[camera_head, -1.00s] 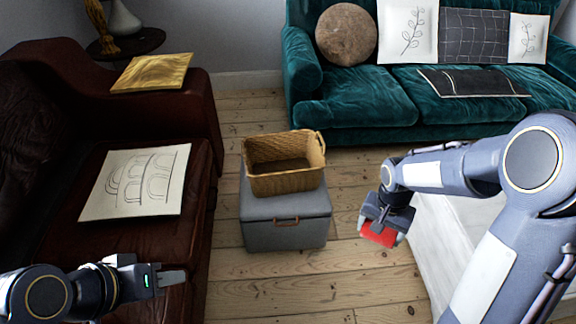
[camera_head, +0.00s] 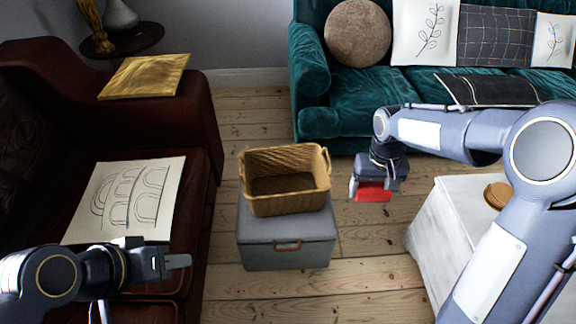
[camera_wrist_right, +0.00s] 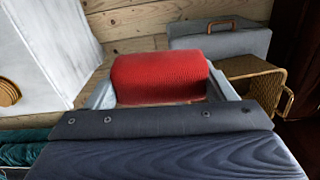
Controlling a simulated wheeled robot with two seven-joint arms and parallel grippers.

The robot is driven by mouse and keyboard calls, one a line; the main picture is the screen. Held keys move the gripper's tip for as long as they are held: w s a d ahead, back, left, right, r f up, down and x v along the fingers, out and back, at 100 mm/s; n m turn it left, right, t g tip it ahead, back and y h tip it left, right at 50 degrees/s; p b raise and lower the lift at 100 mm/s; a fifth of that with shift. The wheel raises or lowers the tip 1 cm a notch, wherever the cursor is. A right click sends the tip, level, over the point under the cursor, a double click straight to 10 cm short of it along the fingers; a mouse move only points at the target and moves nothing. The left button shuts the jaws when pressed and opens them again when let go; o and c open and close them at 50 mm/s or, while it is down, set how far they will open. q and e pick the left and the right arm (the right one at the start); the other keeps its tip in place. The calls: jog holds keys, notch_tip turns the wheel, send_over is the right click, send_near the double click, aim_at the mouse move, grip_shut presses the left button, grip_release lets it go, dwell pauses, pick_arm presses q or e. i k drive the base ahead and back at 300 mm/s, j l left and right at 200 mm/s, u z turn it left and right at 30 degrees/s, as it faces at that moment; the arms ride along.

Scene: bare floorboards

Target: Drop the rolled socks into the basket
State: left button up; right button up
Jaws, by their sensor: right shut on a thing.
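The red rolled socks (camera_head: 373,192) are held in my right gripper (camera_head: 371,188), to the right of the basket and above the floor. In the right wrist view the red roll (camera_wrist_right: 160,77) sits between the two fingers. The wicker basket (camera_head: 285,205) stands on a grey storage box (camera_head: 288,252) and looks empty. Part of the basket also shows at the right of the right wrist view (camera_wrist_right: 262,92). My left gripper (camera_head: 177,261) is over the brown leather sofa at the lower left, holding nothing; its finger gap is not clear.
A white table (camera_head: 430,232) with a round wooden stack (camera_head: 497,195) stands at the right, below my right arm. A teal sofa (camera_head: 345,100) is at the back, the brown leather sofa (camera_head: 190,150) at the left. Bare floorboards lie between.

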aim_at(285, 178)
jog(key=i+l+u, duration=0.15)
jog(key=i+u, duration=0.3)
jog(key=i+l+u, duration=0.2)
jog(key=u, duration=0.2)
jog(key=i+l, duration=0.05)
jog(key=i, duration=0.05)
